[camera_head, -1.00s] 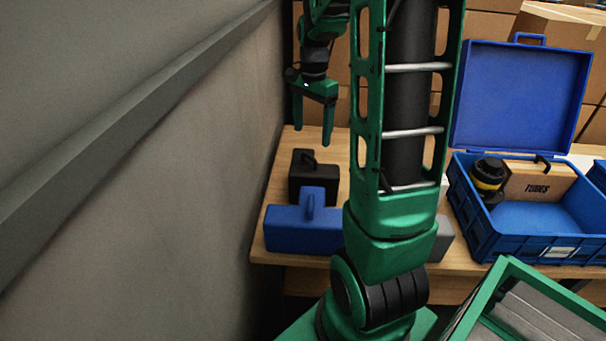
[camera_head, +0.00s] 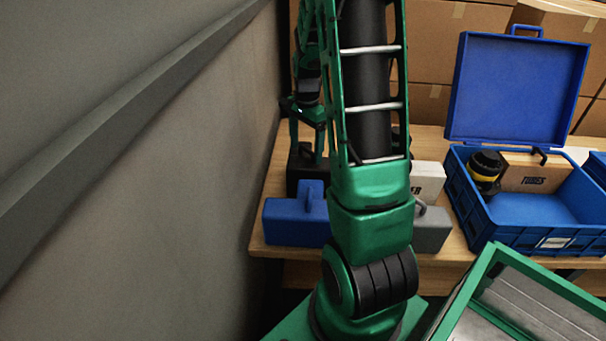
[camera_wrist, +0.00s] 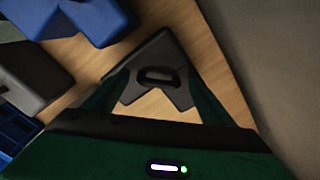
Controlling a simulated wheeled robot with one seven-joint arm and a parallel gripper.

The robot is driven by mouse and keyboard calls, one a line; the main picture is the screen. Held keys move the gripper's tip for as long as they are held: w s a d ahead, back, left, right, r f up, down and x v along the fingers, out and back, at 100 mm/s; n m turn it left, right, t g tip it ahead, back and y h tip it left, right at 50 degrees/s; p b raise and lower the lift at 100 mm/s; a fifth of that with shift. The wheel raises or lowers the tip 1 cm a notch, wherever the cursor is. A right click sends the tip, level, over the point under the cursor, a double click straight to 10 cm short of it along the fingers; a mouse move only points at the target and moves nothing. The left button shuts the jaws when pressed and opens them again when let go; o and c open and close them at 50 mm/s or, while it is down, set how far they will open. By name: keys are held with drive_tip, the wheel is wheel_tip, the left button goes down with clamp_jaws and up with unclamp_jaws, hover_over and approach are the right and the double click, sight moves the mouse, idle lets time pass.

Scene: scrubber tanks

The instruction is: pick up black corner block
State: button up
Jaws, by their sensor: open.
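The black corner block (camera_head: 294,180) stands on the wooden table near the wall, behind the blue block, partly hidden by my gripper and arm. In the wrist view it is a dark angled block (camera_wrist: 150,58) with a raised handle on top (camera_wrist: 158,76). My gripper (camera_head: 307,150) is open and points down at the black block. In the wrist view, its green fingers (camera_wrist: 157,82) lie on either side of the handle. The handle shows between them, and no grip on it is visible. I cannot tell the exact height of the fingertips.
A blue block (camera_head: 290,222) stands just in front of the black one. A grey block (camera_head: 432,235) and a white block (camera_head: 428,180) are to the right. An open blue case (camera_head: 520,245) stands farther right. The wall (camera_head: 180,190) is close on the left.

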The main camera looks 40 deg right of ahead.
drive_tip(key=shift+f, duration=0.45)
drive_tip(key=c, duration=1.8)
drive_tip(key=shift+r, duration=0.1)
